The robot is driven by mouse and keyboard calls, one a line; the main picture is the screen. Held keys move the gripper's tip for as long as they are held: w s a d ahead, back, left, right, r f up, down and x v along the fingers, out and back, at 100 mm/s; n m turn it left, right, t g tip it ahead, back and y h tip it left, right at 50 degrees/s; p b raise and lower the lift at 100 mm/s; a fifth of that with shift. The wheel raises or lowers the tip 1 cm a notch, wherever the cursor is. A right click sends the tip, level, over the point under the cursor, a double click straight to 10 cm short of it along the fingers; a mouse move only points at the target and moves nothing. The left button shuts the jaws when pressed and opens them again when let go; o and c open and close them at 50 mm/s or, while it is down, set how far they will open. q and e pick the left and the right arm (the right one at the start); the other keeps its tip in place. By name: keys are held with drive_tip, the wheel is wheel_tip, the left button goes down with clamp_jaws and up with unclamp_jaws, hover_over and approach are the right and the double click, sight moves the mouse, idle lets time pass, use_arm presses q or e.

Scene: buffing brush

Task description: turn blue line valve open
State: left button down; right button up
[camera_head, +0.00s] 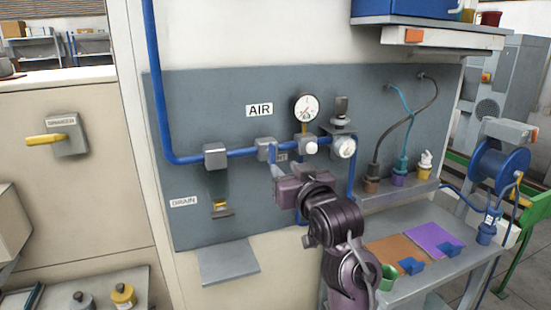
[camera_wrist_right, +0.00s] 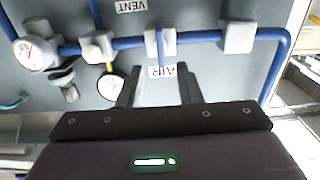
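The blue line (camera_head: 185,159) runs down the grey panel and then right along it. A valve with a grey body (camera_head: 262,143) sits on this line, with a thin blue lever (camera_head: 274,158) hanging from it. In the wrist view the lever (camera_wrist_right: 160,48) shows nearly edge-on in front of the grey valve body (camera_wrist_right: 168,36). My right gripper (camera_head: 277,174) is just below and in front of the valve. In the wrist view the right gripper's fingers (camera_wrist_right: 158,88) are apart with nothing between them, and the lever lies beyond their tips. My left gripper is out of view.
Gauges (camera_head: 305,107) and a regulator (camera_head: 340,120) sit right of the valve. A grey block (camera_head: 215,156) with a drain fitting (camera_head: 221,207) below is to the left. A shelf with plugs (camera_head: 397,180) and a table (camera_head: 415,285) stand at the right.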

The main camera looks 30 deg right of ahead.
sight(274, 155)
drive_tip(key=x, duration=0.2)
drive_tip(key=p+x, duration=0.1)
drive_tip(key=x, duration=0.1)
drive_tip(key=p+x, duration=0.1)
drive_tip(key=x, duration=0.2)
drive_tip(key=shift+r, duration=0.35)
drive_tip(key=shift+w, duration=0.35)
drive_tip(key=shift+c, duration=0.4)
drive_tip(key=shift+f, duration=0.1)
clamp_jaws()
